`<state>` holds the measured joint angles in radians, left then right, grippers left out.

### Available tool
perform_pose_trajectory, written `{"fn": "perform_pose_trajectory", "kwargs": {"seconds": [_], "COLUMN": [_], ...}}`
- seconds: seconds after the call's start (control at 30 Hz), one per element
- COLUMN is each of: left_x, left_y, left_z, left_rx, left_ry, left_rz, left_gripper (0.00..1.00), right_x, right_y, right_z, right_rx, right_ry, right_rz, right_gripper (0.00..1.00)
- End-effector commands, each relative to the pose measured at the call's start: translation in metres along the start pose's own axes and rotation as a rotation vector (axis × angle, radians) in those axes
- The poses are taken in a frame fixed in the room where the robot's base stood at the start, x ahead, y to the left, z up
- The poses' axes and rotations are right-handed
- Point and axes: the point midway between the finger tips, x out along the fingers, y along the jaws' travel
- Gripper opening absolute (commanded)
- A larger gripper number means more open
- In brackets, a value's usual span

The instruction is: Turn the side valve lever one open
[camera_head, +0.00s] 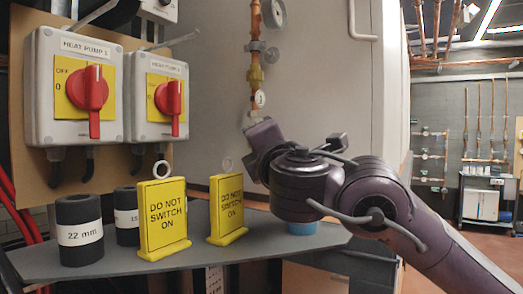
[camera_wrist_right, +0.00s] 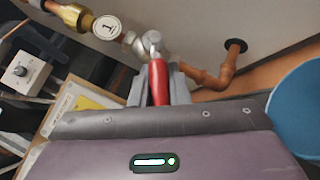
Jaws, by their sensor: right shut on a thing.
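The side valve (camera_wrist_right: 150,43) has a silver body on a copper pipe, beside a round white tag marked 1 (camera_wrist_right: 106,27) in the wrist view. Its red lever (camera_wrist_right: 160,82) points down the picture, at a steep angle across the pipe. My right gripper (camera_wrist_right: 159,92) is shut with its grey fingers on both sides of the lever. In the head view the right gripper (camera_head: 256,124) is at the lower end of the vertical pipe, just below the white tag (camera_head: 260,98). The gripper hides the lever there. My left gripper is not in view.
A grey shelf (camera_head: 135,262) below holds two yellow DO NOT SWITCH ON signs (camera_head: 163,218) and black cylinders (camera_head: 79,232). A blue round object (camera_wrist_right: 298,112) is close to the gripper's right side in the wrist view. Two red-knobbed switch boxes (camera_head: 80,88) hang at left.

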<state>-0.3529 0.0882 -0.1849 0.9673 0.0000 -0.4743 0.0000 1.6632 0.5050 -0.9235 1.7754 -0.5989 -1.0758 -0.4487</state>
Motion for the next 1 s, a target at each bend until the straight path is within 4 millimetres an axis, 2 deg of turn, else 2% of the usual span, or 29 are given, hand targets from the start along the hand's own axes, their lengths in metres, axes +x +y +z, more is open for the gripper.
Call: {"fn": "perform_pose_trajectory", "kwargs": {"seconds": [0.1,0.13,0.3,0.53,0.67,1.0], "left_x": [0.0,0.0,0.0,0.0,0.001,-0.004], "left_y": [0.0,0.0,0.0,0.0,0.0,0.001], "left_z": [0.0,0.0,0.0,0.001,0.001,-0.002], "left_rx": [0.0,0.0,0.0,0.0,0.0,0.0], "left_ry": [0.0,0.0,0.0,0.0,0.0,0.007], "left_rz": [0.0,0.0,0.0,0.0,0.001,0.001], "left_gripper": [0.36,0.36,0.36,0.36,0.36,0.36], "right_x": [0.0,0.0,0.0,0.0,-0.008,-0.061], "right_y": [-0.002,-0.002,-0.001,0.0,-0.001,0.001], "right_z": [-0.002,-0.002,-0.001,-0.001,-0.002,-0.003], "right_rx": [-0.003,-0.003,-0.001,0.0,0.002,0.002], "right_ry": [0.003,0.003,0.003,0.002,0.005,0.009], "right_rz": [-0.003,-0.003,-0.002,-0.001,-0.001,0.0], "right_gripper": [0.0,0.18,0.37,0.37,0.37,0.37]}}
